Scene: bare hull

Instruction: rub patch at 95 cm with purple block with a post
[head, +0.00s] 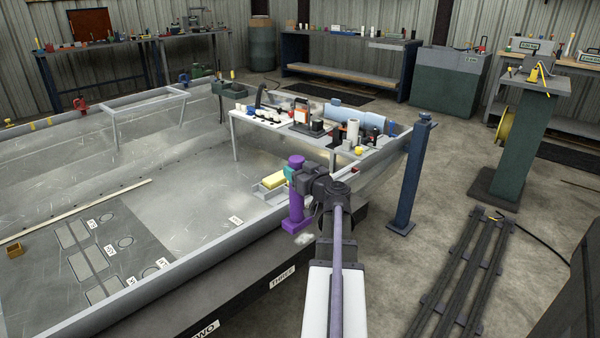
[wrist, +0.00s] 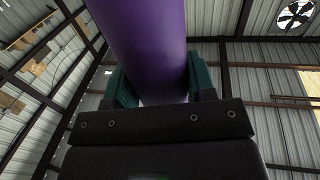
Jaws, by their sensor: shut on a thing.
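The purple block with a post (head: 296,192) is upright beside the hull's near rim in the head view. My gripper (head: 290,175) is shut on its post, with teal fingers on either side. In the wrist view the purple post (wrist: 150,45) rises between the fingers (wrist: 162,85) of my gripper. Several grey patches (head: 80,268) lie on a darker panel on the hull floor at the left, with small white number labels (head: 131,281). The labels are too small to read surely, so I cannot tell which patch is at 95 cm. The block is well to the right of them.
A tray with a yellow block (head: 273,180) sits just left of my gripper. A table (head: 250,133) crowded with items stands behind it. A blue post (head: 410,180) stands at the right.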

